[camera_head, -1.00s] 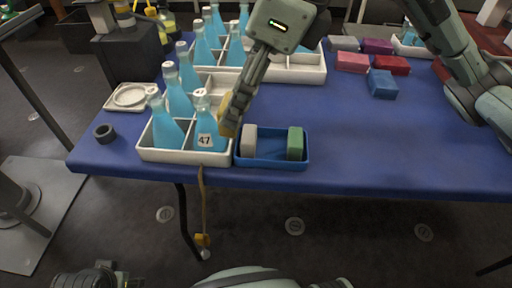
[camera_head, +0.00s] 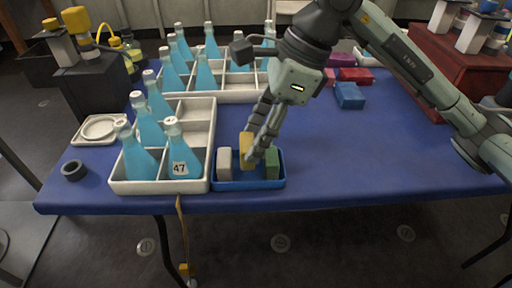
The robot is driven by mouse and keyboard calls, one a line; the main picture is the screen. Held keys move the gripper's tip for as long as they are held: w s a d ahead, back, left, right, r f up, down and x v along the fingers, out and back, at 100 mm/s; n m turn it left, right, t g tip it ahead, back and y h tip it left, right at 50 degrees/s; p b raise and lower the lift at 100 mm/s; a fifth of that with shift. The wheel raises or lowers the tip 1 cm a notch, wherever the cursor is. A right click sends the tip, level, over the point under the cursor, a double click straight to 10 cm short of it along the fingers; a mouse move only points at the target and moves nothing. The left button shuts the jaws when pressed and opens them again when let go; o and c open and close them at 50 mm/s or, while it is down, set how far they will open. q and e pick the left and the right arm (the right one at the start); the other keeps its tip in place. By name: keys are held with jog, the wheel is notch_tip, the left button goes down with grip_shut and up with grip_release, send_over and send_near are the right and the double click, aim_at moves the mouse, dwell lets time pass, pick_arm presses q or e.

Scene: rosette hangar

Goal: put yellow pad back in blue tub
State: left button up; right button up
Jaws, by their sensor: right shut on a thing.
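The yellow pad (camera_head: 246,150) stands upright in the grip of my right gripper (camera_head: 257,148). It is over the blue tub (camera_head: 248,184), between a grey pad (camera_head: 224,163) at the tub's left and a green pad (camera_head: 271,163) at its right. The yellow pad's top sits higher than both. I cannot tell whether its lower edge touches the tub floor. My right gripper is shut on the pad and comes down from the upper right. My left gripper is not in view.
A white divided crate (camera_head: 160,187) with blue bottles, one marked 47, stands against the tub's left. More bottles are behind. The table's (camera_head: 400,150) right part is clear.

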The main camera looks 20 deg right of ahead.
notch_tip(320, 180, down, 3)
jog(key=shift+r, duration=0.1)
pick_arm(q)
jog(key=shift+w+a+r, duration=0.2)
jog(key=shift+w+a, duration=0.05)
pick_arm(e)
jog(key=shift+f, duration=0.3)
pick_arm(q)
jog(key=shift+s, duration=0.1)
pick_arm(e)
jog(key=shift+f, duration=0.1)
jog(key=o, duration=1.1)
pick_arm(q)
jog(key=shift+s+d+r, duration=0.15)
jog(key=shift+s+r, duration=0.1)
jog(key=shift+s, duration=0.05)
